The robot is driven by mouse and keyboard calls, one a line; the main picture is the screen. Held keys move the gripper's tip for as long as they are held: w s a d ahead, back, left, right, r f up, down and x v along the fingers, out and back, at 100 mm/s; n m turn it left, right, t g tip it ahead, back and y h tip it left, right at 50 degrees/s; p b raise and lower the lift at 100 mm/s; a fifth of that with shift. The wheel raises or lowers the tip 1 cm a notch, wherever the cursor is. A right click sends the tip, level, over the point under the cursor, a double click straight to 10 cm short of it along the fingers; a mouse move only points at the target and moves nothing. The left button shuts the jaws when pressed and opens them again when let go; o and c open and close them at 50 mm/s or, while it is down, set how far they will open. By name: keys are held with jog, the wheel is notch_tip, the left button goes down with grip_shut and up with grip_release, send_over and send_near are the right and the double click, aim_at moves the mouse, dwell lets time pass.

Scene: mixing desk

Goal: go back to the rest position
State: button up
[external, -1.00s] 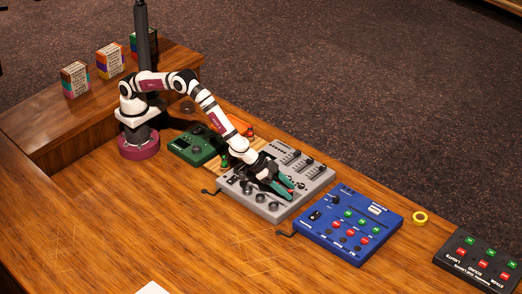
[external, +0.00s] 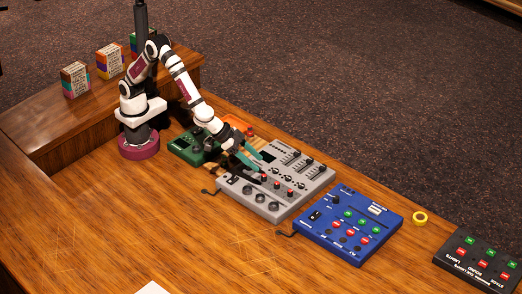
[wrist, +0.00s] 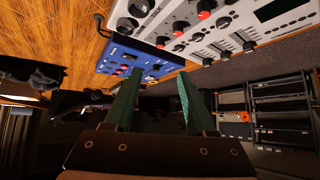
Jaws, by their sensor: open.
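My gripper (external: 250,160) has green fingers and is above the back left part of the grey mixer (external: 300,187), close to its top. In the wrist view my gripper (wrist: 158,105) shows two green fingers spread wide apart, with nothing between them. My arm is bent up at the elbow, reaching from its base at the left of the desk.
A blue panel (external: 340,252) stands right of the mixer, and a dark panel (external: 480,262) is farther right. A yellow tape roll (external: 420,217) lies near the far edge. A green box (external: 190,150) stands by my base. The front desk is mostly clear.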

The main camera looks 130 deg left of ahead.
jog(key=s+d+r+m+t+h, duration=0.3)
jog(key=d+r+m+h, duration=0.25)
jog(key=d+r, duration=0.4)
jog(key=s+d+m+g+h, duration=0.25)
jog(key=s+d, duration=0.25)
jog(key=s, duration=0.3)
jog(key=s+f+m+g, duration=0.25)
jog(key=s+g, duration=0.25)
jog(key=s, duration=1.2)
jog(key=s+a+m+g+y, duration=0.1)
jog(key=s+a+g+y, duration=0.2)
jog(key=s+a, duration=0.6)
jog(key=s+y, duration=0.1)
jog(key=s, duration=0.2)
jog(key=shift+s+a+f+y, duration=0.25)
jog(key=shift+s+f+y, duration=0.1)
jog(key=shift+s+y, duration=0.05)
